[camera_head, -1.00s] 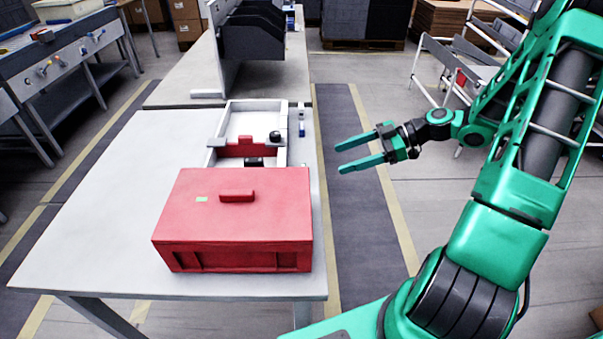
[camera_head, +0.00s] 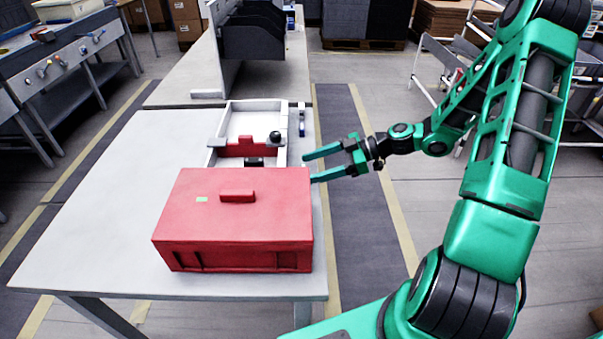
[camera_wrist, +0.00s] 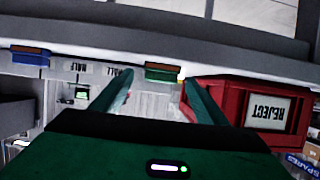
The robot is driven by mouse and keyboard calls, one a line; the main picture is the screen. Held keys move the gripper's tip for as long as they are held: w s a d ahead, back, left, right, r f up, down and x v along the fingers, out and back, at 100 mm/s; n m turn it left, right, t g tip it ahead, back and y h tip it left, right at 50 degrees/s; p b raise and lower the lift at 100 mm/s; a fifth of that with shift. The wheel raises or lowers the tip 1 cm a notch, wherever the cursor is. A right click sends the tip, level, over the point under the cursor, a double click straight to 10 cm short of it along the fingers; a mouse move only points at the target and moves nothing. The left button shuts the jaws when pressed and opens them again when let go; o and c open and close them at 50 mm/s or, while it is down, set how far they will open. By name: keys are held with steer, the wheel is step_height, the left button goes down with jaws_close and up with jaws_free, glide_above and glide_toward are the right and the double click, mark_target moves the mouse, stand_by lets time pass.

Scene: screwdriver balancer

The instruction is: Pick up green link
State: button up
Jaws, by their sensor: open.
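A small light-green piece (camera_head: 201,199), which looks like the green link, lies flat on the left part of the red box's lid (camera_head: 270,215) in the head view. My gripper (camera_head: 309,167) is open and empty at the table's right edge. Its fingers point left, beside the far right corner of the red box, to the right of the green piece and apart from it. In the wrist view, my two green fingers (camera_wrist: 158,78) are spread with nothing between them. I cannot make out the green piece on the lid in that view.
A red handle (camera_head: 237,196) stands up from the lid. Behind the box is a white tray (camera_head: 245,121) with a black knob (camera_head: 275,137). The table (camera_head: 110,200) is clear on the left. The wrist view shows a red bin labelled REJECT (camera_wrist: 290,88) in the background.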

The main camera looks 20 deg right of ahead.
steer(key=shift+w+a+f, duration=0.1)
steer(key=shift+a, duration=0.1)
steer(key=c, duration=1.1)
steer(key=shift+c, duration=0.2)
